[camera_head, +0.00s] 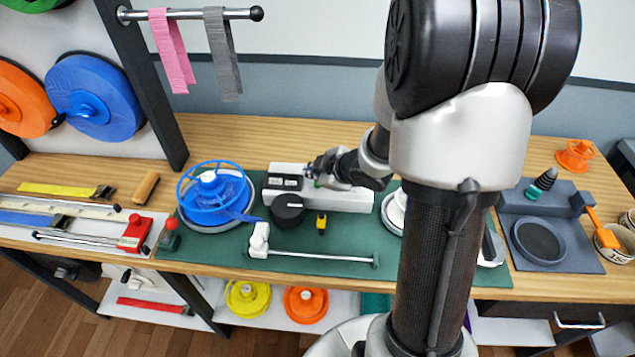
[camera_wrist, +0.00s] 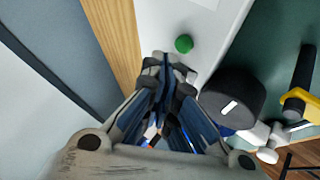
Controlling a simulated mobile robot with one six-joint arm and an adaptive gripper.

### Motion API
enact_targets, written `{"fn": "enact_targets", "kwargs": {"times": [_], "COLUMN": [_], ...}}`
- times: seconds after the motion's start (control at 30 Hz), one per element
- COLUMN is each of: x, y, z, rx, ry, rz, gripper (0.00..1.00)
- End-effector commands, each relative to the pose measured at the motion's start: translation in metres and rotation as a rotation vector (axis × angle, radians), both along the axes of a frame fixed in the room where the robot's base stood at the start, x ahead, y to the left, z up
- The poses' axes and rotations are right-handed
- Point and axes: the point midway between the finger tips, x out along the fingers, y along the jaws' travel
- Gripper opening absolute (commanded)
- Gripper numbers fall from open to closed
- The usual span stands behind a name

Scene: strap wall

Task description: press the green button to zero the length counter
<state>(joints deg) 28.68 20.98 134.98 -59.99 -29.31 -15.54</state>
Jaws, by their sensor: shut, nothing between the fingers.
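The green button (camera_wrist: 184,43) is a small round knob on top of the white counter housing (camera_wrist: 205,20) in the wrist view. The housing also shows in the head view (camera_head: 350,200), with dark display windows (camera_head: 285,183) at its left end. My gripper (camera_wrist: 165,66) is shut and empty. In the wrist view its fingertips appear just below and left of the button, with a gap in the picture; I cannot tell the height between them. In the head view my gripper (camera_head: 312,169) is over the housing and largely hides the button.
A black knob (camera_head: 288,207) sits in front of the housing. A blue spool (camera_head: 213,197) stands to its left, and a small yellow tool (camera_head: 321,223) and a metal bar (camera_head: 320,257) lie in front. A dark grey tray (camera_head: 588,250) is at the right.

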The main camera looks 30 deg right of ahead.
Motion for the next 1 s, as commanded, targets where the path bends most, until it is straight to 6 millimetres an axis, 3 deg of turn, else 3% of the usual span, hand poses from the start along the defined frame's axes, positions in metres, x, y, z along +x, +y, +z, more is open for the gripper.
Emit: {"fn": "enact_targets", "kwargs": {"times": [0.67,1.0], "x": [-0.0001,-0.0001], "y": [0.0,0.0001], "z": [-0.0003,-0.0096], "rx": [0.0,0.0], "ry": [0.0,0.001], "rz": [0.0,0.001], "gripper": [0.0,0.0]}}
